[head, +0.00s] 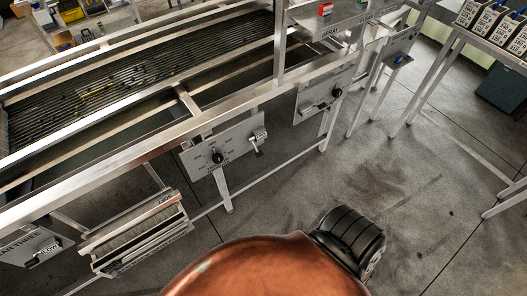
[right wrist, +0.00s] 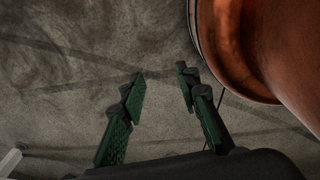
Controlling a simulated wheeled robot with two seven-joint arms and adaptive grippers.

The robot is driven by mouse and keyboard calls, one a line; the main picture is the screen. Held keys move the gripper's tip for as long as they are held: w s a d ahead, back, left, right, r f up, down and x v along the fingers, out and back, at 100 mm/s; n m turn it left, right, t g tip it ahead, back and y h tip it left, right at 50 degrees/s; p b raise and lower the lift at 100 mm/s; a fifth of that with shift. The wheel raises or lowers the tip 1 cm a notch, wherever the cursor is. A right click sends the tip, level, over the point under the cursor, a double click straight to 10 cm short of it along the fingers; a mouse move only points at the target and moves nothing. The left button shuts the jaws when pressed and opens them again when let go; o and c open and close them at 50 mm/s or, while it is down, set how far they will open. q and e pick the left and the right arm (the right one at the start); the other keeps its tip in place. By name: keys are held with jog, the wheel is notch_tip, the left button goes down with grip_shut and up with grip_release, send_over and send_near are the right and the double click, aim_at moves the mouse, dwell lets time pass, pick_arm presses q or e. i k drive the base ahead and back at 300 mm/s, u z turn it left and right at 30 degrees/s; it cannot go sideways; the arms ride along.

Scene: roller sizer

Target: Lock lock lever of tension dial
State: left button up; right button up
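A grey panel (head: 203,163) on the side of the roller machine carries a round black dial (head: 218,156) with markings around it, too small to read. A small metal lever with a dark end (head: 258,141) sits at the panel's right edge; whether it is locked is unclear. My right gripper (right wrist: 160,80) shows in the right wrist view, its two green-padded fingers apart with nothing between them, above the bare floor. Neither gripper shows in the head view, and the dial and lever are not in the right wrist view.
The long metal roller machine (head: 150,140) runs across the head view. Another panel (head: 318,88) with a black-ended handle is further right. A slatted unit (head: 135,236) juts out at lower left. Concrete floor (head: 400,190) is open at right. A bench with labelled boxes (head: 488,22) stands upper right.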

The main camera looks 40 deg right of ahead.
aim_at(258, 154)
jog(key=z, duration=1.45)
